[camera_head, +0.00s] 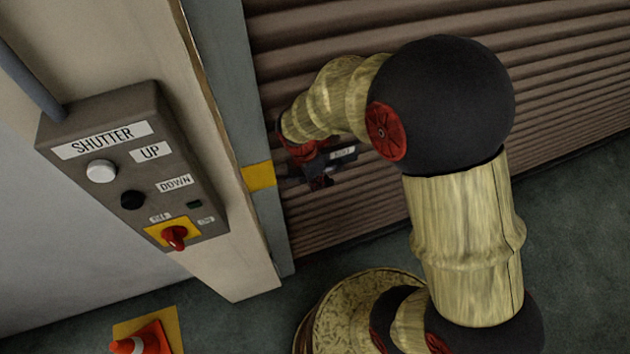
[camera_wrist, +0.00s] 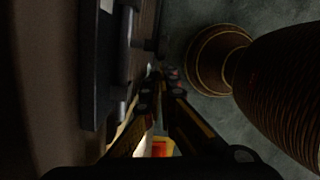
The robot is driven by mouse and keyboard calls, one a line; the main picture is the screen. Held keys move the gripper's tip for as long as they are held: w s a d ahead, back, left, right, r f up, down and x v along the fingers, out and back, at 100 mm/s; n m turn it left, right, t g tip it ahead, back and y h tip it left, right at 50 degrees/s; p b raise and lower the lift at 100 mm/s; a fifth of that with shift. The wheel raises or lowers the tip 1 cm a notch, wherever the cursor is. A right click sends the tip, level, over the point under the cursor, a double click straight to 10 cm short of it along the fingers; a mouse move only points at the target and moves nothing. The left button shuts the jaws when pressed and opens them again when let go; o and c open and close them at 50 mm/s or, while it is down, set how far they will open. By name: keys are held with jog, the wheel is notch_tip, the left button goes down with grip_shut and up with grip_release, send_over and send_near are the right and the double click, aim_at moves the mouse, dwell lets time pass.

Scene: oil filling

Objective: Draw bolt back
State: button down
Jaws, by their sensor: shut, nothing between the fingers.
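The bolt assembly shows in the wrist view as a dark plate (camera_wrist: 100,65) on the shutter with a dark bar (camera_wrist: 126,60) along it. A short dark handle (camera_wrist: 148,45) sticks out from the bar. My gripper (camera_wrist: 160,80) is shut and empty, its fingertips close to this handle; I cannot tell whether they touch. In the head view, my gripper (camera_head: 320,182) is beside the brown shutter (camera_head: 350,205), near its left edge. A small dark part with a pale label (camera_head: 343,154) shows just behind it. My arm and gripper hide much of the bolt there.
A grey guide rail with a yellow patch (camera_head: 259,176) borders the shutter. A control box (camera_head: 130,165) labelled SHUTTER has buttons and a red rotary switch (camera_head: 174,237). An orange cone (camera_head: 147,340) stands at bottom left. Grey floor (camera_head: 570,225) is open at right.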

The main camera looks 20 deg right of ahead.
jog(key=shift+d+p, duration=0.65)
jog(key=shift+d, duration=0.55)
jog(key=shift+r, duration=0.1)
